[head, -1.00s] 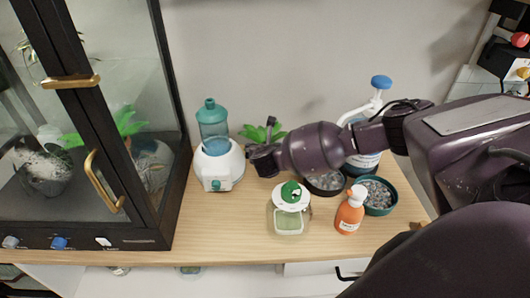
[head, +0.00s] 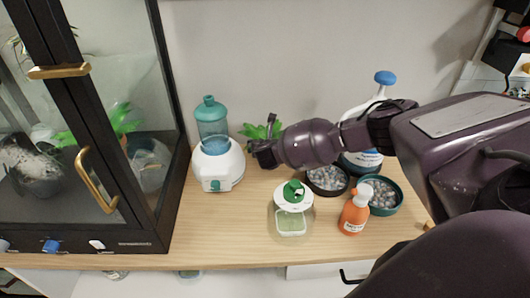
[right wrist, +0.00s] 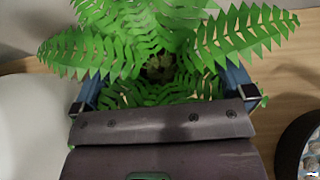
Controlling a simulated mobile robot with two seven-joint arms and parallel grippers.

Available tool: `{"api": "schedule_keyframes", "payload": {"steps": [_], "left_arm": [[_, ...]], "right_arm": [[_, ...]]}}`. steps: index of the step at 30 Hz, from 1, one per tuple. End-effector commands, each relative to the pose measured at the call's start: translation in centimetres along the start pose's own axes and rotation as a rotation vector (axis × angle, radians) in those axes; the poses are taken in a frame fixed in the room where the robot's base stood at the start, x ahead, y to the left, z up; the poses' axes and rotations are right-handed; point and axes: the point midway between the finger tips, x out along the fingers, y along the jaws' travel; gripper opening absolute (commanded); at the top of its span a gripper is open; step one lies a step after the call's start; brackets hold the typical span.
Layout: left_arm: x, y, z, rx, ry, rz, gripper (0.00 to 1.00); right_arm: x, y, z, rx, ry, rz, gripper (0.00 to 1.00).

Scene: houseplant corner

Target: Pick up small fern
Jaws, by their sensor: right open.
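The small fern (head: 259,131) stands on the wooden tabletop near the back wall, mostly hidden behind my right gripper (head: 266,152) in the head view. In the right wrist view its green, toothed fronds (right wrist: 150,30) fill the upper middle, seen from above. There my right gripper (right wrist: 166,88) is open, with one finger on each side of the fern's centre. Fronds spread over and beyond the fingers. The fern's pot is hidden, and I cannot tell whether the fingers touch it. My left gripper is not in view.
A white and teal humidifier (head: 218,168) stands close left of the fern. A green-lidded jar (head: 292,212), an orange bottle (head: 354,211), pebble bowls (head: 385,208) and a blue-topped pump bottle (head: 384,79) stand to the right. A glass cabinet (head: 168,95) bounds the left.

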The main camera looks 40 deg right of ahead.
Motion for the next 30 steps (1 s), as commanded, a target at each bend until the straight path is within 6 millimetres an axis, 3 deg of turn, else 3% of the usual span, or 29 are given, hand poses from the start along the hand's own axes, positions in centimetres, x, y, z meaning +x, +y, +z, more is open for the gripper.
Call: {"api": "schedule_keyframes", "payload": {"steps": [1,11,20,26,30], "left_arm": [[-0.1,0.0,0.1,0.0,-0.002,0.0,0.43],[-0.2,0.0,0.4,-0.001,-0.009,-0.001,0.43],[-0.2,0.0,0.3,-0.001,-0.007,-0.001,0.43],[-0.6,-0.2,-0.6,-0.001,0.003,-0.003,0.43],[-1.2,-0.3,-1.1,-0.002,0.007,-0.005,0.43]], "right_arm": [[0.0,0.0,0.0,0.0,0.0,0.0,1.0],[0.0,0.0,0.1,0.0,-0.001,0.0,0.51],[-0.2,0.0,0.5,0.001,-0.002,0.0,0.51],[-1.7,0.1,3.2,0.003,-0.005,0.003,0.51],[-3.3,0.0,6.3,0.004,-0.008,0.003,0.51]]}}
